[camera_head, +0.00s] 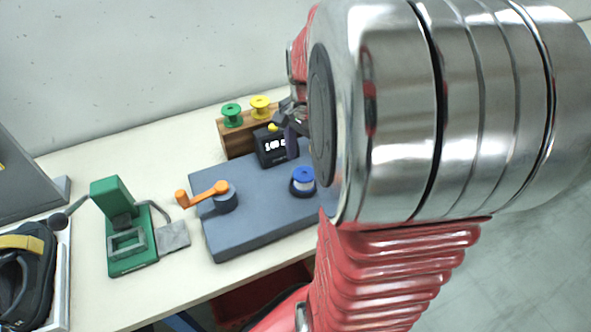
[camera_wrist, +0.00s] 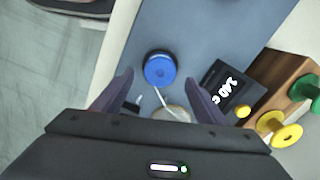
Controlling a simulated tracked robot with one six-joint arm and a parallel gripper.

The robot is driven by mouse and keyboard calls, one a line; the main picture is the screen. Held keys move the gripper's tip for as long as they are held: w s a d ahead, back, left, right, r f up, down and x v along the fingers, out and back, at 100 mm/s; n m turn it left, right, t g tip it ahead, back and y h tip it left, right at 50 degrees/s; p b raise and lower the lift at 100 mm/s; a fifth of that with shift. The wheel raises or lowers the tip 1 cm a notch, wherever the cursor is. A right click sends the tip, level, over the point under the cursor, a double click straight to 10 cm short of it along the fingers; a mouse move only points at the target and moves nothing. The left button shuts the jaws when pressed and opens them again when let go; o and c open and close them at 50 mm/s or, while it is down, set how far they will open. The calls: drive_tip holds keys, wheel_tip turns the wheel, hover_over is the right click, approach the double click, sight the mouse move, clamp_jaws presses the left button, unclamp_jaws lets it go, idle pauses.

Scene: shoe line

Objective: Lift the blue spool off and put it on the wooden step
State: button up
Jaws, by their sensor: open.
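The blue spool (camera_head: 303,177) with white thread stands on the grey-blue machine plate (camera_head: 255,228), right of its middle. In the wrist view the blue spool (camera_wrist: 160,68) lies ahead of and between my gripper's (camera_wrist: 160,84) fingertips, with a pale strand running from it. My gripper is open and empty, and does not touch the spool. In the head view my arm hides most of it. The wooden step (camera_head: 236,142) stands behind the plate and carries a green spool (camera_head: 232,115) and a yellow spool (camera_head: 261,107). It also shows in the wrist view (camera_wrist: 268,96).
A black display box (camera_head: 271,147) with a yellow knob stands between the plate and the step. An orange crank (camera_head: 203,194) is on the plate's left. A green clamp device (camera_head: 125,235) and a tray with a dark shoe (camera_head: 28,270) lie further left.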

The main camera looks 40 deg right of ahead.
sight(305, 173)
drive_tip(key=shift+f, duration=0.1)
drive_tip(key=shift+f, duration=2.55)
drive_tip(key=shift+c, duration=0.3)
drive_tip(key=c, duration=1.2)
